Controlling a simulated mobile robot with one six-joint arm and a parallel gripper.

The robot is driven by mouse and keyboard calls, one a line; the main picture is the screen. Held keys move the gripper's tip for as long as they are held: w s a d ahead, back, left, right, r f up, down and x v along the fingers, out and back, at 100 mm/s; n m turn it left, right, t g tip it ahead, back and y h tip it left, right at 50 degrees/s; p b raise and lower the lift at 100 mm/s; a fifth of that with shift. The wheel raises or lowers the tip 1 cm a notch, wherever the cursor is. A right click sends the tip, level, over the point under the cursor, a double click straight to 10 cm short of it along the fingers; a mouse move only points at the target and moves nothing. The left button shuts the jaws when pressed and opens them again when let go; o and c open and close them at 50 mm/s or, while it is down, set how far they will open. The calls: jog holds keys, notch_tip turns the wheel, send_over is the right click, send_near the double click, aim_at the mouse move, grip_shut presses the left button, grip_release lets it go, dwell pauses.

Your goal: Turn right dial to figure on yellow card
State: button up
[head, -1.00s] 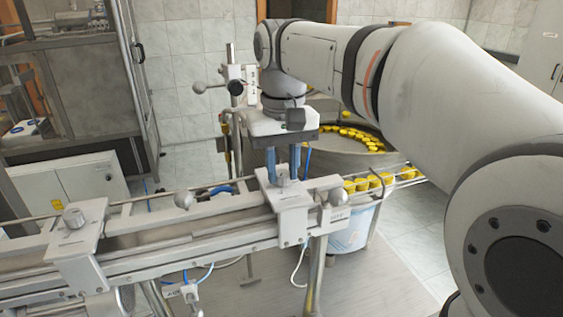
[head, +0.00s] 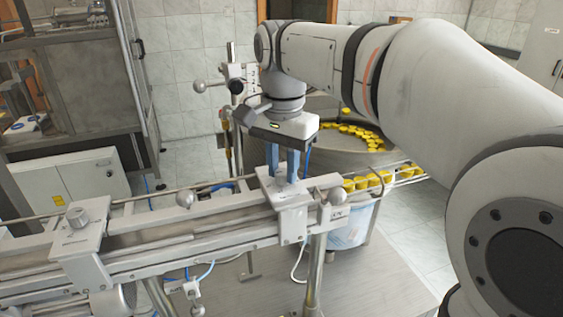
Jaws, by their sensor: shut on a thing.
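The right dial (head: 283,184) sits on top of the right metal bracket (head: 293,222) on the conveyor rail. My gripper (head: 282,178) comes down on it from above, its two blue fingers shut on the dial from either side. The fingers hide most of the dial, and I cannot read its figure or marks. The left dial (head: 77,217) is a grey knob on the left bracket (head: 80,245), well apart from my gripper.
The conveyor rail (head: 150,243) runs across the front, with round clamp knobs along it. Behind it is a round feeder bowl (head: 330,155) with yellow caps, and a chute of caps leads off right. A post with a ball-ended handle (head: 200,86) stands just left of my gripper.

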aim_at(282, 172)
jog(key=shift+m, duration=0.6)
jog(key=o, duration=1)
notch_tip(282, 172, up, 8)
jog(key=shift+f, duration=0.1)
jog(key=shift+s, duration=0.1)
